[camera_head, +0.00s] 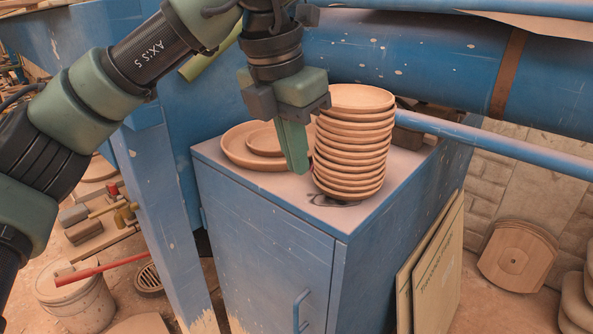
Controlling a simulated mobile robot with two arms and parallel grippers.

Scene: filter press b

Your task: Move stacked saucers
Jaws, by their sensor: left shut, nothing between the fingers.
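A tall stack of tan saucers (352,140) stands upright on top of a blue cabinet (265,215), towards its right side. To its left on the same top lie a wide shallow tan dish (237,150) and a smaller one (264,140) that sits in or on it. My left gripper (297,168) points down just left of the stack, in front of the dishes. Its green fingers are together and hold nothing. It covers part of the stack's left edge, and I cannot tell whether it touches the stack. My right gripper is not in view.
A thick blue pipe (400,60) and a thinner blue bar (490,136) run behind the cabinet top. A blue post (160,210) stands at the left. Flat boards (437,270) lean against the cabinet's right side. A bucket (75,300) stands on the floor.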

